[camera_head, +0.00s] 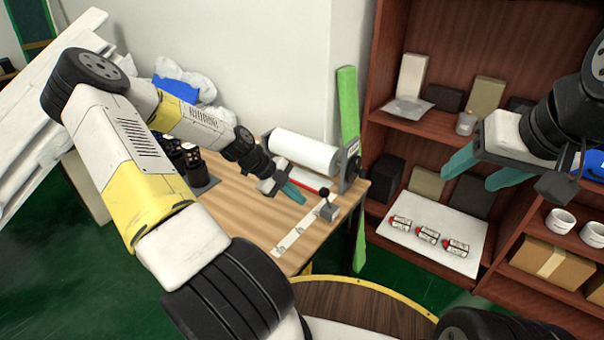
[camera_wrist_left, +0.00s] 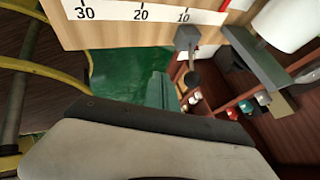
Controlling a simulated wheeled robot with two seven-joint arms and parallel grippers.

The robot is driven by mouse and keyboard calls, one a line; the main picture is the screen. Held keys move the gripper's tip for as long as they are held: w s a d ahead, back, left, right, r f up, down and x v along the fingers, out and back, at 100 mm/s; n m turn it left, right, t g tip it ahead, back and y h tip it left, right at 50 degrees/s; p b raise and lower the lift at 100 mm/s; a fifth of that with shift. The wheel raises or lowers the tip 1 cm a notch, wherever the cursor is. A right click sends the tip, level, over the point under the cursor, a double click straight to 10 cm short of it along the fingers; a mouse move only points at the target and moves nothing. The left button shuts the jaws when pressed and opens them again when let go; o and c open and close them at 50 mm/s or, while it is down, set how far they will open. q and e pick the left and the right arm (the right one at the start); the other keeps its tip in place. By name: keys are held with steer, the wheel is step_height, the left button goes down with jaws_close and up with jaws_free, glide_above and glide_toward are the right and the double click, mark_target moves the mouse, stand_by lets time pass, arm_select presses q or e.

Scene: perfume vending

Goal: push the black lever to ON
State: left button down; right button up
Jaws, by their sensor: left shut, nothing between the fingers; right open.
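The black lever (camera_head: 324,192) has a round knob on a thin stem. It rises from a grey block (camera_head: 328,211) at the table's right front edge. In the left wrist view the lever's dark knob (camera_wrist_left: 191,78) hangs below its grey block (camera_wrist_left: 187,38). My left gripper (camera_head: 293,192) is shut and empty, a little left of the knob and apart from it in the head view. Its teal fingers (camera_wrist_left: 160,92) show left of the knob in the left wrist view. No ON mark is readable. My right gripper (camera_head: 466,181) is open and empty before the shelf.
The wooden table (camera_head: 235,200) carries a white roll (camera_head: 302,152), a scale strip (camera_head: 296,237) and dark bottles (camera_head: 190,155) behind my left arm. A green board (camera_head: 349,120) stands beside the roll. A shelf (camera_head: 440,124) with boxes stands at right.

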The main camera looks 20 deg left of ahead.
arm_select(q)
steer(key=w+d, duration=0.1)
steer(key=w, duration=0.1)
steer(key=w+d+f, duration=0.1)
steer(key=d, duration=0.1)
steer(key=shift+w+d, duration=0.25)
steer(key=shift+w, duration=0.15)
